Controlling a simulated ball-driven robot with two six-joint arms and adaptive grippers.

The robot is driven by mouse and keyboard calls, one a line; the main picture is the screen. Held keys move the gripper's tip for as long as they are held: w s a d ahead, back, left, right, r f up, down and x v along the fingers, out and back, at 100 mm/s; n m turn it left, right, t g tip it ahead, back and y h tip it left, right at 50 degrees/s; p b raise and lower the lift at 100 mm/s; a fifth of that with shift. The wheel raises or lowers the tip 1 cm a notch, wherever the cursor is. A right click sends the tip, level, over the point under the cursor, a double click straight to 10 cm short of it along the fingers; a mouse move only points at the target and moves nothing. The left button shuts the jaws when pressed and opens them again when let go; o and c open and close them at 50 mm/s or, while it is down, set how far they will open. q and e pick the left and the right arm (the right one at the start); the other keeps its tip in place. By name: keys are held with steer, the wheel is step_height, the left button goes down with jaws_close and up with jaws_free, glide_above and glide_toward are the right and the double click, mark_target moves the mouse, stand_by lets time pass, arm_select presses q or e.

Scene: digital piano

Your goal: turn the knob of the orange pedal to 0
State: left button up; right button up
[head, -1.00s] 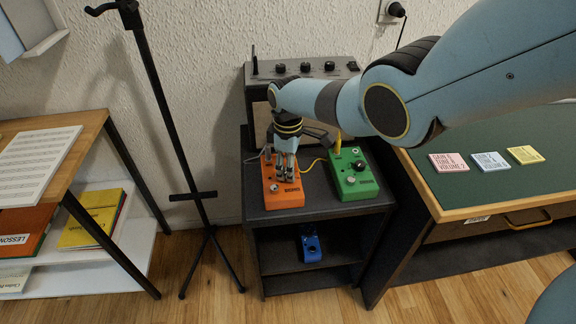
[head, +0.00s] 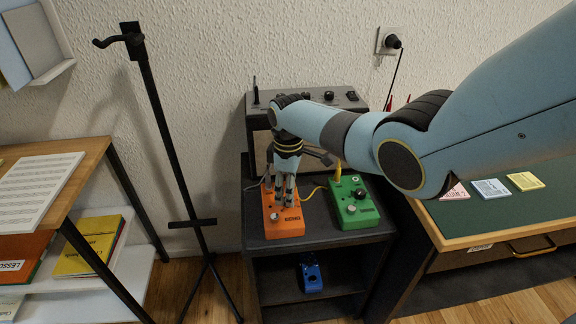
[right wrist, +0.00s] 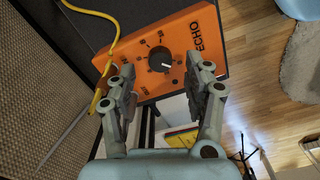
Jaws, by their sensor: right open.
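The orange pedal (head: 284,222) lies on top of the dark shelf unit in the head view. In the right wrist view the orange pedal (right wrist: 205,47), marked ECHO, shows its dark knob (right wrist: 160,59) with a pale pointer line and small marks around it. My right gripper (head: 285,198) reaches down over the pedal and hides the knob in the head view. In the right wrist view the open fingers of my right gripper (right wrist: 162,85) stand apart, with the knob showing beyond the gap between them. I cannot tell whether they touch the pedal. My left gripper is not in view.
A green pedal (head: 354,208) stands close on the right, with a yellow cable (head: 313,191) between the pedals. A grey amplifier (head: 320,99) is behind. A blue pedal (head: 311,274) lies on the lower shelf. A black stand (head: 172,150) is on the left.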

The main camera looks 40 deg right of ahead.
step_height(320, 180, up, 9)
steer(key=shift+r, duration=0.15)
stand_by(0.5)
